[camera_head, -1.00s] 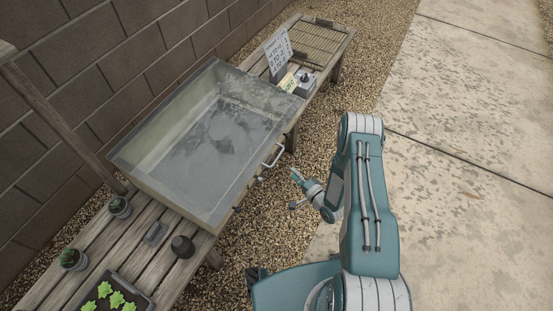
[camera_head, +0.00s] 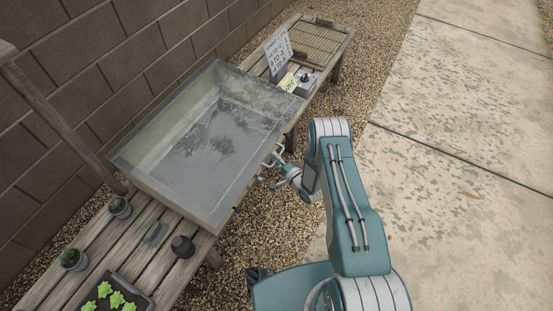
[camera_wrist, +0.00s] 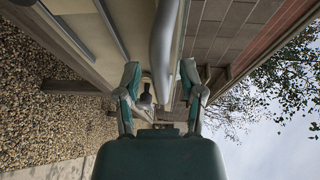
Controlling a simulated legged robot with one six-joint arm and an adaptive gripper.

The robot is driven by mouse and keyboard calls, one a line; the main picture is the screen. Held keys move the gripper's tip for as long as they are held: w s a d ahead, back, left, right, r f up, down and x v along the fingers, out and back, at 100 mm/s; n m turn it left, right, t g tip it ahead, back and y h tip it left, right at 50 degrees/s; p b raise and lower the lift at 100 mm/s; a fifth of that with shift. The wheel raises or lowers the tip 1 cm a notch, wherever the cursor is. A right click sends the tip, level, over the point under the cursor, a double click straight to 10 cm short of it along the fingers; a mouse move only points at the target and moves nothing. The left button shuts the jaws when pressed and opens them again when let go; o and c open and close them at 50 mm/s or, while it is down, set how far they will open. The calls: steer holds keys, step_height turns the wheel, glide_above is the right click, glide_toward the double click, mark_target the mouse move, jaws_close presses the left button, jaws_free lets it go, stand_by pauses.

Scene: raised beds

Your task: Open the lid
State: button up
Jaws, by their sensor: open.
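The lid (camera_head: 232,112) is a clear pane in a frame over a box on the wooden bench, and it looks shut. Its pale metal handle (camera_head: 275,155) sticks out from the right edge, towards me. My gripper (camera_head: 270,168) is at this handle, partly blurred together with it in the head view. In the wrist view the fingers (camera_wrist: 160,68) are spread, with the grey handle bar (camera_wrist: 161,45) running between them. A gap shows on both sides of the bar. I cannot tell how deep the bar sits between the fingers.
The bench (camera_head: 110,243) carries small potted plants (camera_head: 73,259), a dark pot (camera_head: 182,246) and a seedling tray (camera_head: 110,299) at the near end. A sign (camera_head: 279,53) and a wire rack (camera_head: 318,42) stand at the far end. A block wall (camera_head: 110,60) is behind; gravel and paving lie right.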

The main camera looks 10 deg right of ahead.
steer(key=shift+c, duration=0.3)
jaws_close()
